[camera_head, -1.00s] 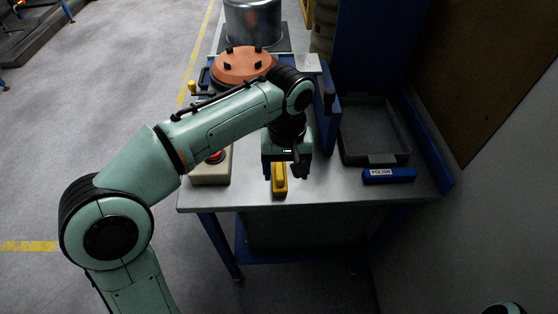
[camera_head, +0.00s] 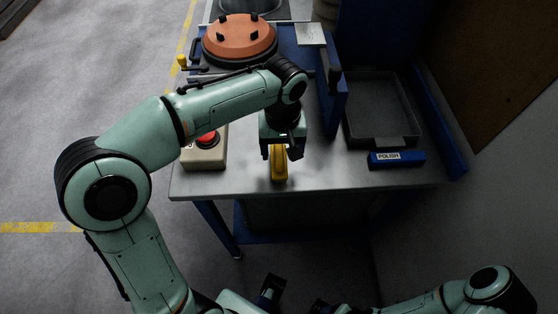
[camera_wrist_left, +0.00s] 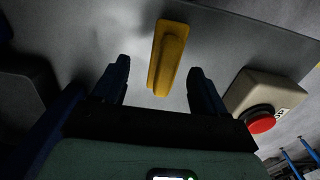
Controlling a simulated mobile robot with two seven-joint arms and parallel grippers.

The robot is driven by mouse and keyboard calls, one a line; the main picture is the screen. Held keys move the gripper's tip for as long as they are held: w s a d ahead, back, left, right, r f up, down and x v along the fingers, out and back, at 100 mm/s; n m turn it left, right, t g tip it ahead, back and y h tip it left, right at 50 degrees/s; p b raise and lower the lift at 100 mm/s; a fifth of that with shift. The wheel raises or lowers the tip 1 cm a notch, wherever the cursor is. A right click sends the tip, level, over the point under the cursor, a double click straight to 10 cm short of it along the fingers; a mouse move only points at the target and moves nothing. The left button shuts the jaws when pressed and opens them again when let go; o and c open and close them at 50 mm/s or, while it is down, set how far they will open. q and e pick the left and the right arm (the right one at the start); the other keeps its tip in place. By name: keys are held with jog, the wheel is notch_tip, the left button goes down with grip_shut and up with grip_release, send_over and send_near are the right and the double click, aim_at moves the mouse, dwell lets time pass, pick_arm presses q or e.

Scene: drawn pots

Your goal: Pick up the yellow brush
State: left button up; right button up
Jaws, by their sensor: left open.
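The yellow brush (camera_head: 279,163) lies on the grey metal table near its front edge. It also shows in the left wrist view (camera_wrist_left: 168,57), lying lengthwise beyond and between the two fingers. My left gripper (camera_head: 281,152) points down over the brush, and the gripper hides part of it in the head view. In the left wrist view the left gripper (camera_wrist_left: 158,82) is open, with one dark finger to each side of the brush's line and nothing held between them. My right arm shows at the lower right, but I cannot make out its fingers.
A box with a red button (camera_head: 207,140) stands left of the brush. A dark tray (camera_head: 381,110) and a blue block labelled POLISH (camera_head: 397,159) are to the right. An orange round part (camera_head: 240,40) sits behind. Bare table (camera_head: 330,178) lies right of the brush.

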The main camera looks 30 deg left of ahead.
aim_at(279, 153)
pick_arm(q)
jog(key=f, duration=0.5)
jog(key=shift+a+b, duration=0.4)
jog(key=c, duration=1.2)
pick_arm(e)
jog(key=shift+s+f, duration=0.1)
jog(key=shift+f, duration=0.25)
pick_arm(q)
jog(key=shift+r, duration=0.1)
notch_tip(279, 153, up, 20)
jog(key=p, duration=0.4)
jog(key=shift+p, duration=0.3)
pick_arm(e)
jog(key=r, duration=0.1)
jog(key=w+r, duration=0.1)
jog(key=r, duration=0.2)
jog(key=shift+w+r, duration=0.35)
jog(key=shift+r, duration=0.05)
